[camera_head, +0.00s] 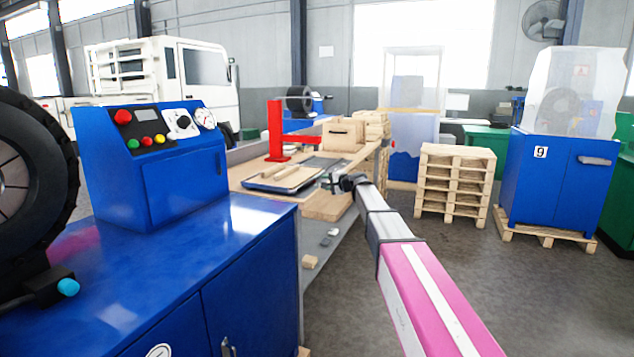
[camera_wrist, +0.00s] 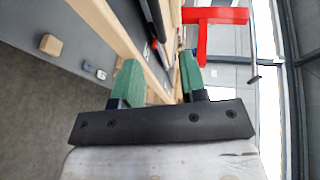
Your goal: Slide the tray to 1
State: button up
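A dark shallow tray (camera_head: 256,185) lies on the wooden-topped workbench (camera_head: 328,206), with a light wooden piece and small items on it. My gripper (camera_head: 340,182) is at the bench's right side, just right of the tray in the head view; I cannot tell whether it touches anything. In the wrist view, the two green fingers of my gripper (camera_wrist: 160,82) stand apart with no object clearly held between them. A dark long edge shows beyond them; I cannot tell whether it is the tray.
A red post frame (camera_head: 276,130) stands on the bench behind the tray; it also shows in the wrist view (camera_wrist: 203,35). A wooden box (camera_head: 342,136) sits farther back. A blue crimper cabinet (camera_head: 170,240) is at left. Stacked pallets (camera_head: 455,183) and a cabinet marked 9 (camera_head: 550,180) stand right.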

aim_at(312, 181)
jog(key=x, duration=1)
jog(key=shift+w+a+f, duration=0.1)
jog(key=shift+a+f, duration=0.05)
jog(key=shift+a, duration=0.05)
grip_shut()
